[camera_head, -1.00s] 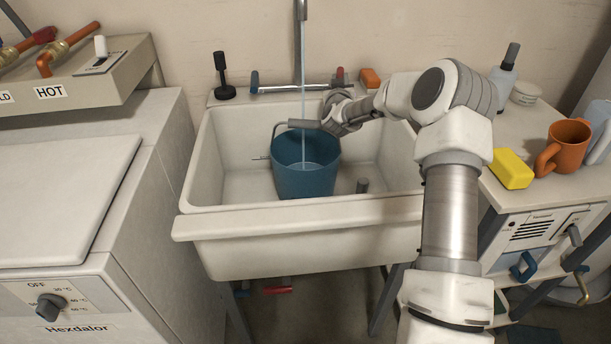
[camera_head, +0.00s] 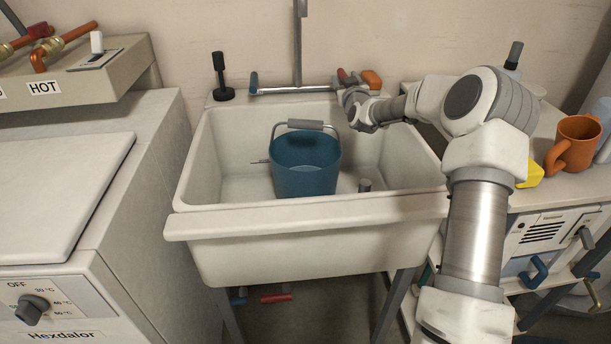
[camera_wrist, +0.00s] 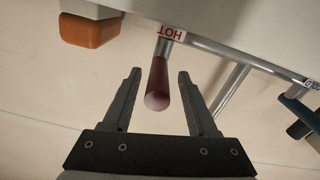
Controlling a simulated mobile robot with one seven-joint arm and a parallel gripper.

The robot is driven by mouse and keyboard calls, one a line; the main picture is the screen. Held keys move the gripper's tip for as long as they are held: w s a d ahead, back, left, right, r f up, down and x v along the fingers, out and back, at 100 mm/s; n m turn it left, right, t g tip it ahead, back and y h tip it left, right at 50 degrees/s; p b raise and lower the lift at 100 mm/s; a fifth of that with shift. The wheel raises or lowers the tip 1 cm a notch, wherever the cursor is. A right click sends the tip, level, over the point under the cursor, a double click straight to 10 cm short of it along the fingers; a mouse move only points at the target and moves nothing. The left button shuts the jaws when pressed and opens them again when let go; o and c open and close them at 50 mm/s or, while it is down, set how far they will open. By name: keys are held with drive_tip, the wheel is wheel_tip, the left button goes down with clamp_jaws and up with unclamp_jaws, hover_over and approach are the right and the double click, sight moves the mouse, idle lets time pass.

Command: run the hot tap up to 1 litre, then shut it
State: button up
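The hot tap's red handle (camera_head: 342,75) is at the right end of the wall pipe, and the wrist view shows it (camera_wrist: 158,88) beside a HOT label. My gripper (camera_wrist: 159,74) is open, with one finger on each side of the red handle and visible gaps to both. In the head view my gripper (camera_head: 348,88) is at the tap, partly covering it. A blue bucket (camera_head: 305,175) stands upright in the sink (camera_head: 300,222) below the spout (camera_head: 298,45). No water stream shows from the spout. The water level in the bucket cannot be read.
The blue cold lever (camera_head: 253,82) is at the pipe's left end. An orange block (camera_head: 371,79) sits close right of the hot tap. A black plunger-like object (camera_head: 221,80) stands at the left rim. A mug (camera_head: 573,144) and yellow block (camera_head: 532,174) are on the right counter.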

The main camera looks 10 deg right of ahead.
drive_tip(key=shift+s+f, duration=0.1)
drive_tip(key=shift+s+b, duration=0.4)
drive_tip(key=shift+s, duration=0.2)
drive_tip(key=s, duration=0.2)
drive_tip(key=s+b, duration=0.1)
drive_tip(key=s, duration=0.1)
drive_tip(key=shift+s+a+b, duration=0.2)
drive_tip(key=shift+s+b, duration=0.1)
drive_tip(key=shift+s, duration=0.05)
drive_tip(key=shift+s, duration=0.1)
